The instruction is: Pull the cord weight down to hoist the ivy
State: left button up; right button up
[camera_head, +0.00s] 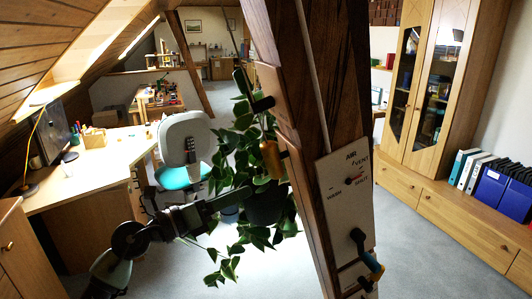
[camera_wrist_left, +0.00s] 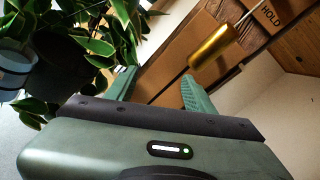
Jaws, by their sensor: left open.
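The cord weight (camera_head: 270,160) is a small brass-coloured cylinder hanging against the left face of the timber brace (camera_head: 310,120). It also shows in the left wrist view (camera_wrist_left: 215,48), tilted in the picture, with a thin cord running up beside a HOLD label. The ivy (camera_head: 245,130) trails from a dark hanging pot (camera_head: 266,206) just below the weight. My left gripper (camera_head: 230,200) is left of the pot, among the leaves. In the wrist view its green fingers (camera_wrist_left: 158,84) are apart and empty; the weight appears beyond them, not between them. My right gripper is not in view.
A panel (camera_head: 345,190) marked AIR, VENT, SHUT and WARM, with a red pointer, is on the brace. A handle (camera_head: 368,252) sticks out below it. A desk (camera_head: 100,165) and chair (camera_head: 185,145) stand left. A cabinet (camera_head: 425,90) stands right. Carpet between is clear.

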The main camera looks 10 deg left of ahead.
aim_at(266, 162)
pick_arm(q)
jog(key=s+d+r+m, duration=0.2)
jog(key=s+r+m, duration=0.3)
jog(key=r, duration=0.4)
jog(key=shift+m+g, duration=0.4)
jog(key=shift+m, duration=0.1)
jog(key=p+x, duration=0.1)
jog(key=x, duration=0.1)
jog(key=p+x, duration=0.2)
jog(key=x, duration=0.1)
jog(key=p+x, duration=0.1)
jog(key=x, duration=0.2)
jog(key=shift+w+a+f, duration=0.25)
jog(key=shift+w+f, duration=0.1)
jog(key=shift+w, duration=0.15)
grip_shut()
